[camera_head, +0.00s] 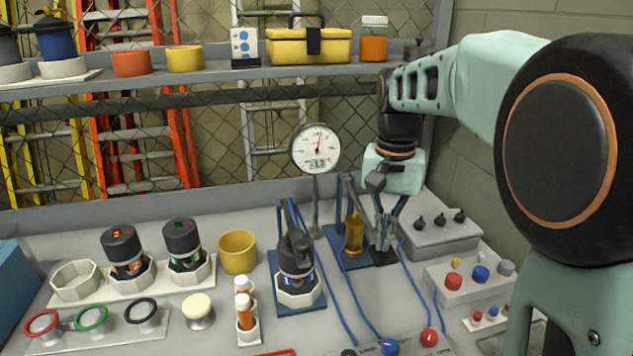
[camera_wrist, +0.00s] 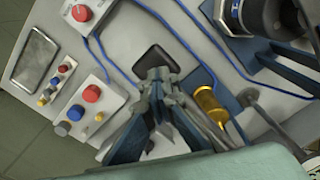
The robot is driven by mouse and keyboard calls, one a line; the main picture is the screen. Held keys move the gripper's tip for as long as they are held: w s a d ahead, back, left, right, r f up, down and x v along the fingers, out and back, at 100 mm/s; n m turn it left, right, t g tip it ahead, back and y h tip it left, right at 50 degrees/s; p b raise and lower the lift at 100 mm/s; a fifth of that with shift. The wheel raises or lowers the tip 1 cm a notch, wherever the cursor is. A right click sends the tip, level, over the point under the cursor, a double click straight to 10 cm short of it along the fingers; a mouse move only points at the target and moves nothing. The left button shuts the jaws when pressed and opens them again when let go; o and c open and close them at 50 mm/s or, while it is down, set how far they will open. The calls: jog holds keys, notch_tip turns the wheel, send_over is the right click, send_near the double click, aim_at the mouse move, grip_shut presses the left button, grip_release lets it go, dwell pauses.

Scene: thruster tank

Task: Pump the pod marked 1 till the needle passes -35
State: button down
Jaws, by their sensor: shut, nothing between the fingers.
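Two dark pods, one with a red light (camera_head: 122,252) and one with a green light (camera_head: 183,243), sit in a white tray at the left. A third dark pod (camera_head: 296,255) sits in a blue stand at centre; it shows partly in the wrist view (camera_wrist: 262,15). I cannot read a 1 on any pod. A round gauge (camera_head: 314,148) stands behind; its needle points nearly straight up, its numbers too small to read. A brass cylinder (camera_head: 353,233) stands on a blue base. My gripper (camera_head: 383,243) is shut and empty, right of the cylinder, over or at a black pad (camera_wrist: 157,58).
Blue hoses (camera_head: 415,290) run along the bench. A grey box with black knobs (camera_head: 440,228) and a button box (camera_head: 468,279) stand at the right. A yellow cup (camera_head: 238,252) and an orange-tube holder (camera_head: 247,322) stand left of centre. A shelf (camera_head: 215,72) crosses behind.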

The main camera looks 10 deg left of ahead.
jog(key=shift+s+f, duration=0.1)
jog(key=shift+f, duration=0.8)
notch_tip(320, 180, up, 13)
jog(key=p, duration=1.1)
jog(key=shift+r+p, duration=0.2)
jog(key=shift+p, duration=0.15)
notch_tip(320, 180, down, 13)
jog(key=b, duration=0.8)
jog(key=shift+f, duration=0.1)
notch_tip(320, 180, up, 13)
jog(key=p, duration=1.1)
